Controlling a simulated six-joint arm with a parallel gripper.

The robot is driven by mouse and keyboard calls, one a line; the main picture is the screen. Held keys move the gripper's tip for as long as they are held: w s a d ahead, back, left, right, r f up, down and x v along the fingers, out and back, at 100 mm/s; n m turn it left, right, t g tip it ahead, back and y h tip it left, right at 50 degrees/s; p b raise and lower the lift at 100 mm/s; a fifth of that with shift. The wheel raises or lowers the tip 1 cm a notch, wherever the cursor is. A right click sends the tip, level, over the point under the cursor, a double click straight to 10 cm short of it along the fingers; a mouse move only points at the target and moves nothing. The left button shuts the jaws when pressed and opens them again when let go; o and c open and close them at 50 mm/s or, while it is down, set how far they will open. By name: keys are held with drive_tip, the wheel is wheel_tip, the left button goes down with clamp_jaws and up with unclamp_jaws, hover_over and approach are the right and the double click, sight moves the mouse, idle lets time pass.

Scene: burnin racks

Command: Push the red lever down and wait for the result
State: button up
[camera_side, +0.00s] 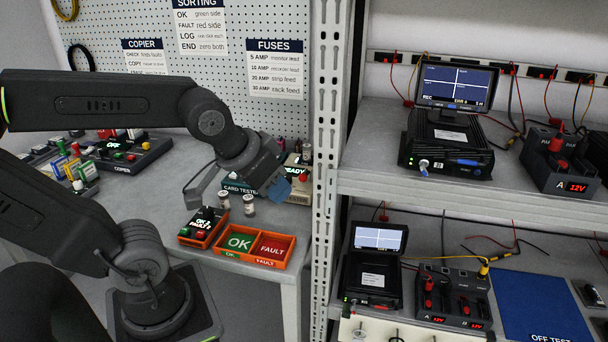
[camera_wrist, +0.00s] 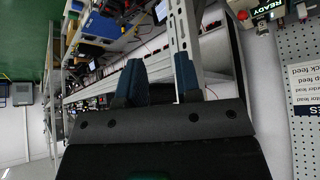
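I cannot tell for sure which is the lever. In the wrist view a red knob (camera_wrist: 243,15) and the READY display (camera_wrist: 270,9) show at the top right. My gripper (camera_side: 277,189) hangs in front of the tester, apart from the red knob. In the wrist view its blue fingers (camera_wrist: 158,70) are spread with nothing held between them.
Two small vials (camera_side: 249,204) stand in front of the tester. An orange tray (camera_side: 250,255) with OK and FAULT bins and a small OK/FAULT counter box (camera_side: 203,228) lie at the bench's front. A perforated metal rack post (camera_side: 329,130) rises close right of my gripper.

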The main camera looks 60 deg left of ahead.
drive_tip(key=w+a+n+y, duration=0.1)
drive_tip(key=w+a, duration=0.2)
drive_tip(key=w+a+n+t+y, duration=0.1)
drive_tip(key=w+a+n, duration=0.1)
drive_tip(key=a, duration=0.2)
drive_tip(key=w+a+n+t+y, duration=0.1)
drive_tip(key=w+a+n, duration=0.1)
drive_tip(key=w+a, duration=0.1)
drive_tip(key=shift+w+a, duration=0.2)
drive_tip(key=shift+w, duration=0.15)
clamp_jaws()
drive_tip(key=m+g+h, duration=0.3)
drive_tip(key=m+g, duration=0.6)
drive_tip(key=m, duration=1)
approach(305, 175)
drive_tip(key=shift+a+f, duration=0.1)
drive_tip(key=shift+f, duration=0.05)
drive_tip(key=shift+s+a+f, duration=0.1)
drive_tip(key=shift+f, duration=1.6)
drive_tip(key=shift+s+a+f, duration=0.1)
drive_tip(key=shift+a+f, duration=0.05)
drive_tip(key=shift+f, duration=1.6)
